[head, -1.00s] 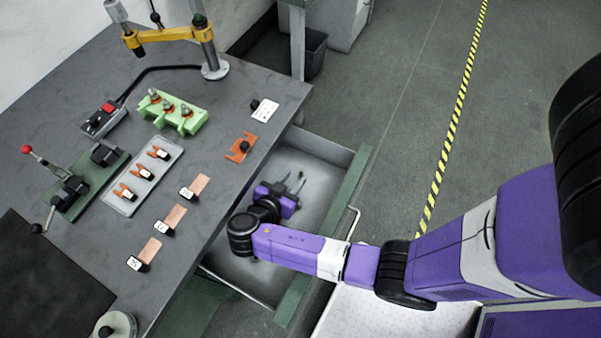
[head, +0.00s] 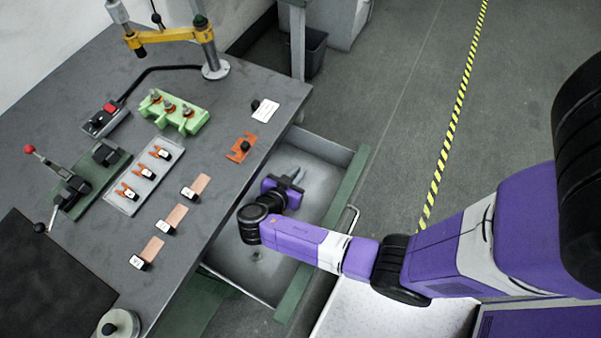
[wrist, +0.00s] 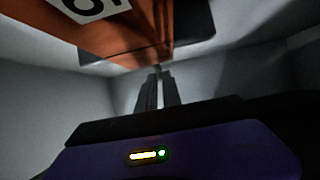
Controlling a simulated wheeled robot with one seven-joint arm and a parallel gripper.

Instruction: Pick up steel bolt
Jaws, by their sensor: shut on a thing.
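My gripper (head: 292,182) is low inside the open grey drawer (head: 325,150) beside the workbench, with its fingers together. In the wrist view its dark fingers (wrist: 157,95) are shut on a thin grey shaft (wrist: 157,71), which I take to be the steel bolt. Only a short tip of the shaft shows between the fingers, and the rest is hidden. In the head view the bolt is too small to make out at the fingertips. An orange part (wrist: 125,35) with a white number label fills the top of the wrist view, close beyond the fingertips.
The drawer's green front (head: 325,235) and the edge of the workbench (head: 225,215) flank my gripper. On the bench are a green block (head: 175,112), a pale tray (head: 130,203), several copper strips and an orange piece (head: 236,153) near the edge. Open floor lies to the right.

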